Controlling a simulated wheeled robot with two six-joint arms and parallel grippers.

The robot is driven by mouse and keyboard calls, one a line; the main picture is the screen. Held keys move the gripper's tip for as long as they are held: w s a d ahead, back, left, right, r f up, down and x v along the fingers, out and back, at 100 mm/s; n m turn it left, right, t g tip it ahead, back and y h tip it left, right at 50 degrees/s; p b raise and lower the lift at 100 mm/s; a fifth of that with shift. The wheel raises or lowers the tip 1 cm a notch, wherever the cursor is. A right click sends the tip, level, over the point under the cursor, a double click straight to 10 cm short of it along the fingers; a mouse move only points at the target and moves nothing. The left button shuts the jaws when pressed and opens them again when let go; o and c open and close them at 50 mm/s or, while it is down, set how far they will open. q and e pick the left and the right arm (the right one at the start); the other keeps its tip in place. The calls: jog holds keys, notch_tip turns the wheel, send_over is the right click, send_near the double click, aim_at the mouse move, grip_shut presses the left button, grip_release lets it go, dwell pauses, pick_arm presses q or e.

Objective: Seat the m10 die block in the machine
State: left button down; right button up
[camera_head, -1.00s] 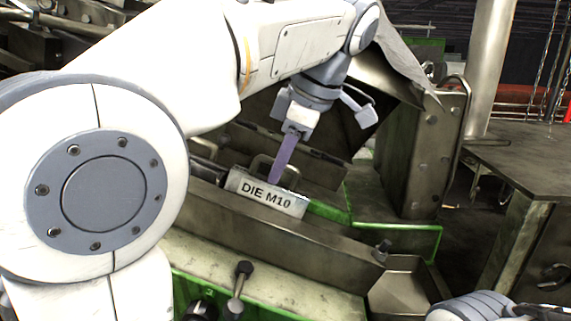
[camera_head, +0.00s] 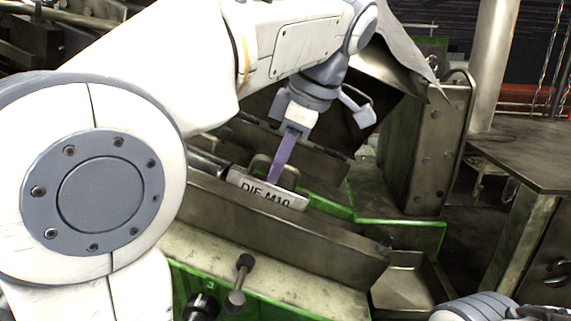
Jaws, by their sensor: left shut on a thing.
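The die block (camera_head: 268,194) is a grey metal block with a black "DIE M10" label on its front and a loop handle on top. It sits behind the long front rail of the machine (camera_head: 270,228), which hides the lower part of the label. My left gripper (camera_head: 276,180) reaches down from above, with purple fingers shut at the block's handle. The block looks slightly tilted, lower to the right. Whether its underside touches the machine bed is hidden. Part of my right arm shows at the bottom right corner; its gripper is out of view.
A tall metal bracket (camera_head: 428,150) stands right of the block. A green-edged ledge (camera_head: 400,232) runs below it. A steel table (camera_head: 520,155) stands at the right.

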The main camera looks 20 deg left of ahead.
pick_arm(q)
jog(key=shift+s+a+f+b, duration=0.1)
jog(key=shift+a+f+b, duration=0.1)
jog(key=shift+f+b, duration=0.3)
jog(key=shift+s+a+f+b, duration=0.1)
jog(key=shift+a+f+b, duration=0.05)
jog(key=shift+f+b, duration=0.3)
dwell(0.6)
jog(key=c, duration=0.8)
grip_release()
jog(key=o, duration=0.5)
jog(key=shift+f, duration=0.15)
jog(key=shift+c, duration=0.3)
jog(key=shift+d, duration=0.1)
jog(key=shift+o, duration=0.6)
jog(key=shift+r+p, duration=0.3)
jog(key=shift+r, duration=0.05)
jog(key=p+v, duration=0.3)
jog(key=w+p+v, duration=0.1)
jog(key=p+v, duration=0.2)
jog(key=shift+w+r, duration=0.2)
jog(key=shift+r, duration=0.2)
